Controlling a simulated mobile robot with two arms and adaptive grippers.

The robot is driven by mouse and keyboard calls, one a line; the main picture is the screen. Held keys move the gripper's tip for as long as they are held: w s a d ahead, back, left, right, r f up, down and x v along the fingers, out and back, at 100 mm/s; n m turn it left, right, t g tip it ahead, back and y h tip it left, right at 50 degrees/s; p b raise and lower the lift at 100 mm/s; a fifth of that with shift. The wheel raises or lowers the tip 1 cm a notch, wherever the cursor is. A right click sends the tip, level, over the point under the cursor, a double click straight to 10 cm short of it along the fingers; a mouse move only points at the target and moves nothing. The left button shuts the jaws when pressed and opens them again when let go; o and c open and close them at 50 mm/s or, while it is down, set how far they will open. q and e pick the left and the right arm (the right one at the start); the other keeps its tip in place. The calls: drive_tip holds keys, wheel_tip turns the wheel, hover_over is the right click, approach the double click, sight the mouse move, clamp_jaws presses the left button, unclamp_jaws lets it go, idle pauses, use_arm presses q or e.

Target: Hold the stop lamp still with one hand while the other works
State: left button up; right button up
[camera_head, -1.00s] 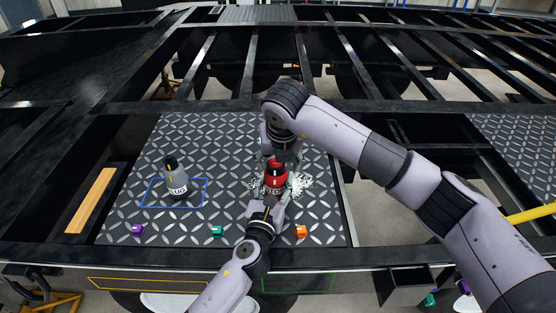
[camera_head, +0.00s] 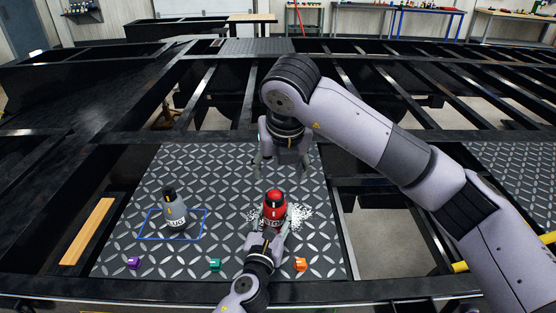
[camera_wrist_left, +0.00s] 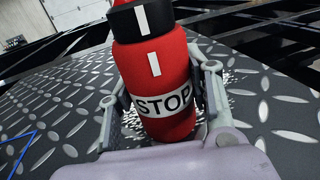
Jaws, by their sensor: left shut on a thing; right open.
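The stop lamp (camera_head: 274,207) is a red bottle-shaped piece with a black band near its top and a white STOP label. It stands upright on the diamond-plate deck, on a patch of white specks. My left gripper (camera_head: 266,236) is shut on it from the near side. In the left wrist view the lamp (camera_wrist_left: 160,75) sits between the two fingers of the left gripper (camera_wrist_left: 165,112). My right gripper (camera_head: 285,165) is open and empty, above and behind the lamp, fingers pointing down.
A grey lamp (camera_head: 174,212) with a black top and a white label stands in a blue outlined square (camera_head: 147,237) at left. Purple (camera_head: 134,263), teal (camera_head: 215,265) and orange (camera_head: 301,264) blocks lie along the near edge. A wooden strip (camera_head: 88,231) lies left.

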use_arm(q)
drive_tip(key=o, duration=1.3)
drive_tip(key=shift+o, duration=0.2)
